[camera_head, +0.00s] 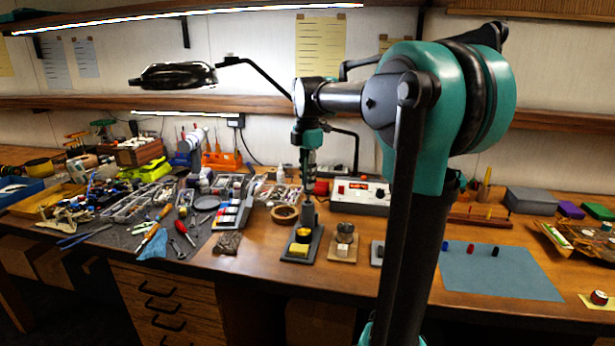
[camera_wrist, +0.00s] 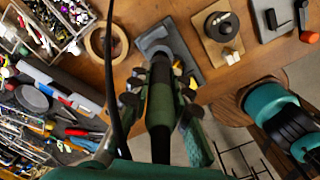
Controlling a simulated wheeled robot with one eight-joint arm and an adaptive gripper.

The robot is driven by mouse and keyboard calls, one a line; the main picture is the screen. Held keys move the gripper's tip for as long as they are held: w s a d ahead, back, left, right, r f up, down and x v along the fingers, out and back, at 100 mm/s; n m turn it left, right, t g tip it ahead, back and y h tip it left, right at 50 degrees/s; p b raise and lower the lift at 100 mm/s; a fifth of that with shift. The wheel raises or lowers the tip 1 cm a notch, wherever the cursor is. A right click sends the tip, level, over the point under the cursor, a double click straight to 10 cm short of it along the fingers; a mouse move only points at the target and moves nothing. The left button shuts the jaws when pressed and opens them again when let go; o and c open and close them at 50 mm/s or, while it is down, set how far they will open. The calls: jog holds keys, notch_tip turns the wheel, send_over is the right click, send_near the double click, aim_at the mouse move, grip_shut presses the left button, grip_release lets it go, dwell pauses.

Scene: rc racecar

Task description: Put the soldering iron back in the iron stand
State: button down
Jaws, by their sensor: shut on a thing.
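The iron stand (camera_head: 301,248) is a dark grey base near the bench's front edge, with a yellow sponge (camera_head: 299,250) and an upright grey holder (camera_head: 309,214). Its grey base also shows in the wrist view (camera_wrist: 186,40), partly hidden behind my fingers. My gripper (camera_head: 308,172) points down above the stand's holder. In the wrist view my gripper (camera_wrist: 160,88) is shut around the dark handle of the soldering iron (camera_wrist: 160,112). The iron's tip is hidden in the wrist view, and I cannot tell whether it is inside the holder.
A tape roll (camera_head: 285,214) lies left of the stand, and a round pot on a wooden board (camera_head: 343,246) stands right of it. The soldering station (camera_head: 360,196) is behind. Tools crowd the left bench. A blue mat (camera_head: 497,272) lies at right. A black cable (camera_wrist: 110,85) runs beside my gripper.

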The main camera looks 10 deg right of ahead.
aim_at(307, 157)
jog(key=shift+f, duration=1.5)
jog(key=c, duration=0.9)
grip_release()
jog(key=shift+r, duration=0.1)
jog(key=shift+r, duration=4.4)
jog(key=shift+s+a, duration=0.1)
